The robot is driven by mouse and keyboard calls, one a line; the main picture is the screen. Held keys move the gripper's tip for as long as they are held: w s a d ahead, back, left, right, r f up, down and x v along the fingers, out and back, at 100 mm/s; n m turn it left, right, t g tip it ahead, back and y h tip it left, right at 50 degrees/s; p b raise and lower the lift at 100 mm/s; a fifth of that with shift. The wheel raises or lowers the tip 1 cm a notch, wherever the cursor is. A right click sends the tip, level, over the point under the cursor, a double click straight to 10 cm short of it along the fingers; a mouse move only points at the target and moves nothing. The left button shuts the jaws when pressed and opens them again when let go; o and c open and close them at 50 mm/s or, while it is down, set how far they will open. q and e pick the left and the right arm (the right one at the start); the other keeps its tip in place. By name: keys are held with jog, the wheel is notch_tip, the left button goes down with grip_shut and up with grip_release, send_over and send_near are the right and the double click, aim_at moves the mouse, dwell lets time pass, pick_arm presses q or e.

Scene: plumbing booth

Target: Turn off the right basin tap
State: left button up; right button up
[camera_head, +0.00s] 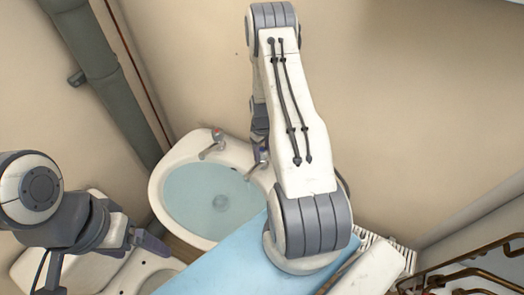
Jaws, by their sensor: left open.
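The white basin (160,185) is filled with bluish water (205,195), with a round drain showing through it. The left tap (213,144) has a red mark on top and stands at the basin's back rim. The right tap (257,168) stands to its right, partly hidden by my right arm. My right gripper (259,138) seems to be just above the right tap, dark and mostly hidden behind my arm; its jaws and any contact with the tap cannot be made out. My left gripper (138,238) is open and empty at lower left, over the toilet and well away from the taps.
A white toilet (40,258) stands below my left arm. A thick grey pipe (105,75) runs down the wall at upper left. A light blue surface (220,268) lies in front of the basin. A copper-coloured rack (465,268) is at lower right.

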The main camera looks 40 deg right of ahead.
jog(key=c, duration=0.5)
jog(key=shift+o, duration=0.2)
jog(key=m+b, duration=0.2)
jog(key=m, duration=0.1)
jog(key=m+b, duration=0.1)
jog(key=m, duration=0.2)
jog(key=shift+m+b, duration=0.3)
jog(key=shift+m, duration=0.1)
jog(key=m+b, duration=0.2)
jog(key=m, duration=0.3)
jog(key=shift+w, duration=0.1)
jog(key=m+b, duration=0.1)
jog(key=m, duration=0.4)
jog(key=shift+r, duration=0.1)
jog(key=shift+m, duration=0.3)
